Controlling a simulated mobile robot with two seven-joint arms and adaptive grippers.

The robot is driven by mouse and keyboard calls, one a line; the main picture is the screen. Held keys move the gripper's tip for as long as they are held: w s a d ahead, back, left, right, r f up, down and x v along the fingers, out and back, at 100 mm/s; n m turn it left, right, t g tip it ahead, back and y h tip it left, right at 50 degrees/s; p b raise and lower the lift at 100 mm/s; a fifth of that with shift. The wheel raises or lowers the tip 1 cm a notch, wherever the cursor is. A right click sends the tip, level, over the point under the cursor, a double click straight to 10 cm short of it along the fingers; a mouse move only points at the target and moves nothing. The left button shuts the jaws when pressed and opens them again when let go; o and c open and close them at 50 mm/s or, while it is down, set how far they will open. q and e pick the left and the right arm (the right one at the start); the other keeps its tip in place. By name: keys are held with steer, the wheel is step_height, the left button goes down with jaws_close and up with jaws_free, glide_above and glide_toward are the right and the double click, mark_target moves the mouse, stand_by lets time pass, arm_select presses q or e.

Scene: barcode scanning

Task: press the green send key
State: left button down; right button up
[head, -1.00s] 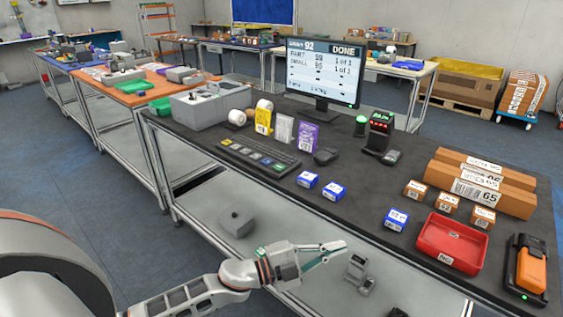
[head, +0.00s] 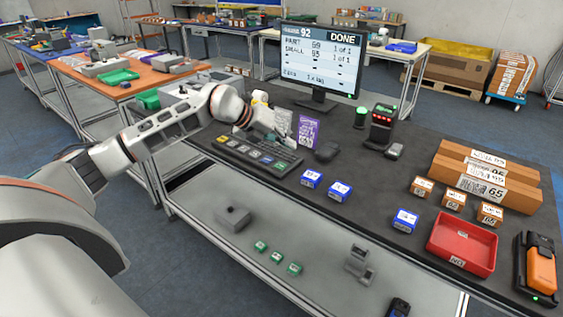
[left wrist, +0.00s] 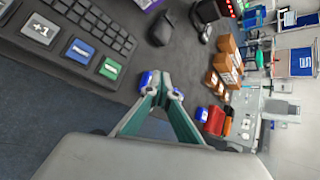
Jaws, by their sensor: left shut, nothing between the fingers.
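The dark keyboard (head: 235,152) lies near the front left of the black table, with a row of large coloured keys along its front. The green send key (head: 281,164) is at the right end of that row. It also shows in the left wrist view (left wrist: 110,67), beside a blue key (left wrist: 80,52). My left gripper (head: 284,140) is shut and empty, above the keyboard's right part. In the left wrist view its teal fingertips (left wrist: 163,93) meet to the right of the green key, apart from it in the picture. My right gripper is not in view.
The monitor (head: 320,60) reads "DONE". A purple box (head: 308,132) and a dark mouse-like item (head: 327,152) are close to the gripper. Blue boxes (head: 340,191), brown boxes, a red tray (head: 461,245) and an orange handheld device (head: 541,268) lie to the right.

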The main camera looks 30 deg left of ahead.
arm_select(q)
step_height(320, 180, up, 2)
steer(key=y, duration=0.1)
glide_above(278, 166)
steer(key=shift+w+r, duration=0.1)
step_height(278, 166, down, 8)
steer(key=b, duration=0.5)
steer(key=shift+r, duration=0.2)
steer(key=shift+f+b, duration=0.4)
steer(key=shift+f, duration=0.15)
stand_by(0.7)
steer(key=shift+f, duration=0.15)
steer(key=shift+f, duration=0.35)
